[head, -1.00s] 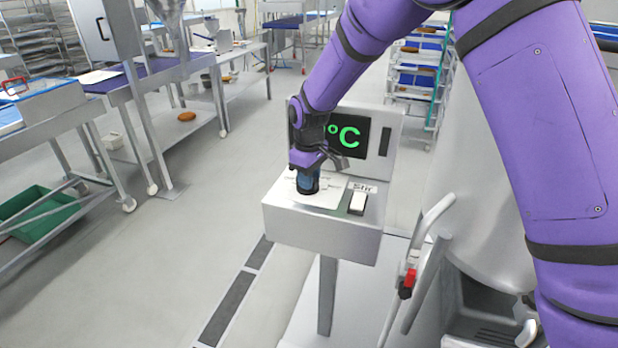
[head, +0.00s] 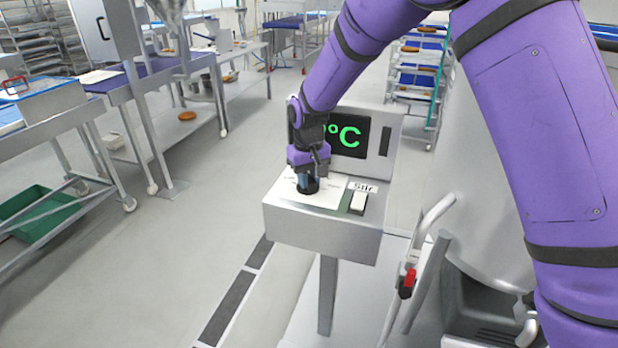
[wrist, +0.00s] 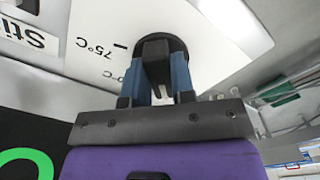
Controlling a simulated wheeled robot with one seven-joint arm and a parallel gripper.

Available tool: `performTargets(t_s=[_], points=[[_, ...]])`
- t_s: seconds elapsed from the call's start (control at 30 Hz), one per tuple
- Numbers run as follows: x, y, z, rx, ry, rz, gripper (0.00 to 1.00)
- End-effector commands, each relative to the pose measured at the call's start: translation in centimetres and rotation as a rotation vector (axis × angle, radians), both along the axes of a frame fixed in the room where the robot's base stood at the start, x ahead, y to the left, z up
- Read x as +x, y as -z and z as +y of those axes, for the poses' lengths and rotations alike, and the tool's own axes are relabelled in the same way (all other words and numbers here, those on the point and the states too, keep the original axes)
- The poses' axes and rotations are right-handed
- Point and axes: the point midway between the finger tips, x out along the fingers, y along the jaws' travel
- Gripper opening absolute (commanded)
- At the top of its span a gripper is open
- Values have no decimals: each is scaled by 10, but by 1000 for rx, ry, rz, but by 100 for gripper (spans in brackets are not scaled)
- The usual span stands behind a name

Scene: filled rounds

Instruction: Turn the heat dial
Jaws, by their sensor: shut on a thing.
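The heat dial (wrist: 155,52) is a round black knob with a raised grip bar, on a white plate printed with temperature marks such as 75°C. In the head view the dial (head: 308,187) sits on top of the control box (head: 320,228), mostly hidden by my gripper. My gripper (wrist: 163,80) points down at the dial, its two blue fingers closed on either side of the grip bar. In the head view my gripper (head: 307,176) covers the dial from above.
A display (head: 350,136) with green "°C" stands behind the dial, its left part hidden by my arm. A Stir switch (head: 358,201) is right of the dial. A red-tipped lever (head: 407,280) and large steel vessel are farther right. Open floor lies left.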

Motion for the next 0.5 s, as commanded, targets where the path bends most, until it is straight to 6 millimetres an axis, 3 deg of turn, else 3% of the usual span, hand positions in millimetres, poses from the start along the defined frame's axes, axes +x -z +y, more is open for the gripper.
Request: performTargets(t_s=[0.5], points=[[0,-1,1,0,302,-1,0]])
